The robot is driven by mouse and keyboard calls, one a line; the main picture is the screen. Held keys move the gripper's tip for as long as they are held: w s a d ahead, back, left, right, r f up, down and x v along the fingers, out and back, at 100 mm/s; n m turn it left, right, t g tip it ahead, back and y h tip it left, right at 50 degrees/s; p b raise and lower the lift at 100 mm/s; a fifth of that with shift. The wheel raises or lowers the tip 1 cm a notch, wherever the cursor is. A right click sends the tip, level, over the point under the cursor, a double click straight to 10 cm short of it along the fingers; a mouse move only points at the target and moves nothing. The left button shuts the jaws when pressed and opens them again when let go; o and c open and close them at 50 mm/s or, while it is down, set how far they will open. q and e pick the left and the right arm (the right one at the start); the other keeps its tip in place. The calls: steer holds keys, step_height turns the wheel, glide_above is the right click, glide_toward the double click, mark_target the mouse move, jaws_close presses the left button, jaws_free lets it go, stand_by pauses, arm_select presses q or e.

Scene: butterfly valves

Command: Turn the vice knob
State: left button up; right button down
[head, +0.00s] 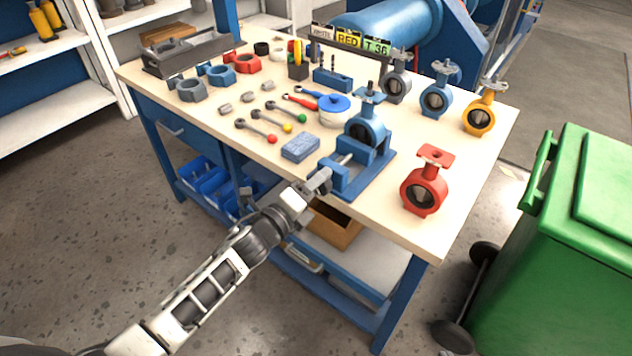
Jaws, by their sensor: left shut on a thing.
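A blue bench vice (346,172) is fixed near the front edge of the workbench, with a blue butterfly valve (366,128) standing at its jaws. My left gripper (322,181) is at the front-left end of the vice, where the vice knob sits. It is shut on the knob, and the gripper and wrist hide the knob almost wholly. My right gripper is not in the picture.
A red valve (424,184) stands right of the vice. Blue, grey and yellow valves (481,112) line the back right. A blue sponge-like block (300,147) and several wrenches lie left. A green bin (560,250) stands right of the workbench (430,235).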

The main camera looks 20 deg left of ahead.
arm_select(q)
steer(key=n+p, duration=0.1)
steer(key=n, duration=0.5)
steer(key=shift+f+n, duration=0.1)
steer(key=shift+n, duration=0.2)
steer(key=shift+n+p, duration=0.45)
steer(key=shift+n, duration=0.45)
steer(key=n, duration=0.2)
steer(key=shift+n+p, duration=0.35)
steer(key=shift+n, duration=0.05)
steer(key=n, duration=0.2)
steer(key=shift+f+n+p, duration=0.1)
steer(key=shift+n+p, duration=0.2)
steer(key=shift+n, duration=0.9)
steer(key=n+p, duration=0.1)
steer(key=n, duration=0.3)
steer(key=shift+s+d+f+n, duration=0.1)
steer(key=shift+n, duration=0.2)
steer(key=n, duration=0.6)
steer(key=shift+d, duration=0.1)
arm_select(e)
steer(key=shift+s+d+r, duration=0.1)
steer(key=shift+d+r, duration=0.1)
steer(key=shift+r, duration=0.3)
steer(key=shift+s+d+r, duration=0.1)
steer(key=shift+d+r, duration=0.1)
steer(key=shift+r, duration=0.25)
arm_select(q)
steer(key=shift+n, duration=0.3)
